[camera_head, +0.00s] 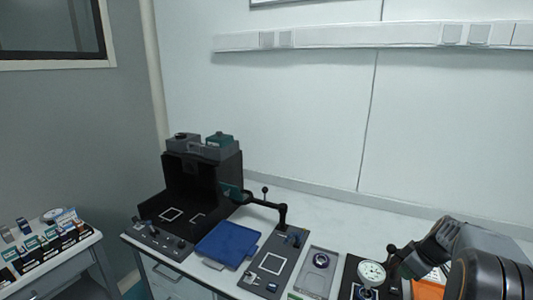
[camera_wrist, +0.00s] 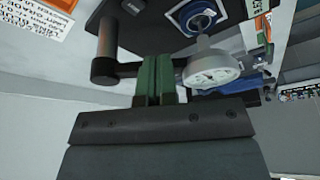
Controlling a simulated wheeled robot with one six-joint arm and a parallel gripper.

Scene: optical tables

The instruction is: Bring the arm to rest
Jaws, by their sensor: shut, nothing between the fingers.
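My gripper (camera_wrist: 156,80) shows its two green fingers pressed together in the wrist view, with nothing between them. A dial gauge (camera_wrist: 211,69) with a white face is just right of the fingers. Its dark stand post (camera_wrist: 107,45) is to their left, with a bar running behind the fingers. I cannot tell whether the fingers touch the bar. In the head view the same dial gauge (camera_head: 372,273) stands at the lower right, beside my arm (camera_head: 470,245). The fingertips are hard to make out there.
A blue tray (camera_head: 228,244), a dark open-fronted housing (camera_head: 203,178) and a panel with a jointed stand (camera_head: 270,264) are on the table. A grey tray (camera_head: 317,271) holds a ring. A side table with several small boxes (camera_head: 42,248) is at left. Space above the table is clear.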

